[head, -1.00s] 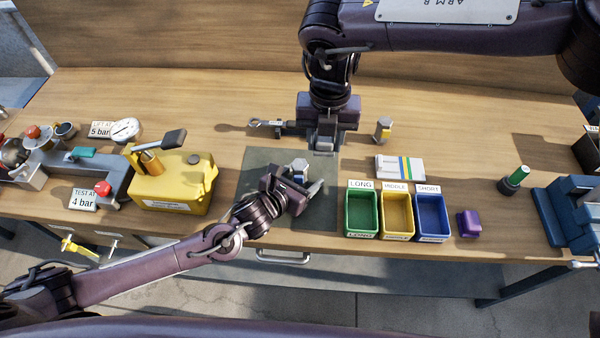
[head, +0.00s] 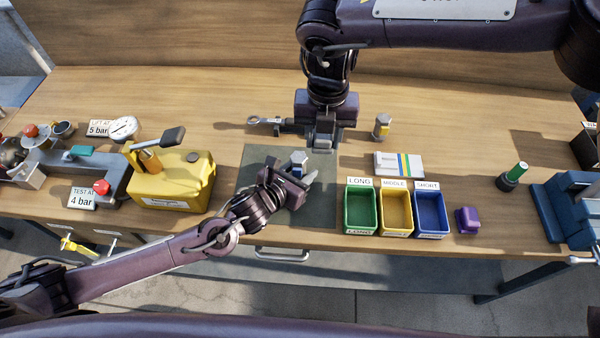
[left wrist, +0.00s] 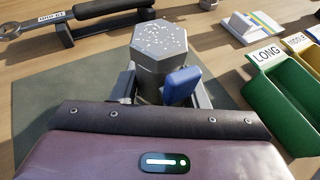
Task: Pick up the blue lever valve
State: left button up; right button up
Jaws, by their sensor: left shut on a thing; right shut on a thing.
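The blue lever valve shows in the left wrist view as a grey hexagonal body (left wrist: 158,50) with a speckled flat top and a blue lever (left wrist: 181,84) on its near right side. In the head view its top (head: 298,158) shows at my left gripper (head: 306,178). My left gripper is shut on the valve, with fingers on both sides of the body, over the dark mat (head: 318,212). Whether its base touches the mat is hidden. My right gripper (head: 324,146) is shut at the mat's back edge, apparently on the wrench handle; its fingertips are hard to see.
The wrench (head: 268,122) lies on a stand behind the mat. Green (head: 360,228), yellow (head: 396,227) and blue (head: 431,226) bins stand right of the mat. A yellow pump tank (head: 172,182) is at left. A blue vise (head: 565,212) is at right.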

aim_at(300, 163)
pick_arm(q)
jog(key=shift+r, duration=0.85)
jog(key=s+a, duration=0.3)
jog(key=s, duration=0.2)
jog(key=s+a, duration=0.2)
jog(key=s, duration=0.3)
jog(key=s+a, duration=0.3)
jog(key=s, duration=0.2)
jog(key=shift+a, duration=0.3)
jog(key=w+d, duration=0.2)
jog(key=w, duration=0.2)
jog(key=w+d+r, duration=0.1)
jog(key=w+d, duration=0.2)
jog(key=w, duration=0.2)
jog(key=w+d, duration=0.3)
jog(key=w, duration=0.2)
jog(key=shift+w+d+r, duration=0.1)
jog(key=shift+w+r, duration=0.1)
jog(key=shift+w, duration=0.05)
jog(key=shift+w+d+r, duration=0.15)
jog(key=shift+w+d, duration=0.1)
jog(key=shift+w, duration=0.05)
jog(key=shift+f, duration=2.25)
jog(key=shift+f, duration=0.25)
jog(key=shift+a, duration=0.1)
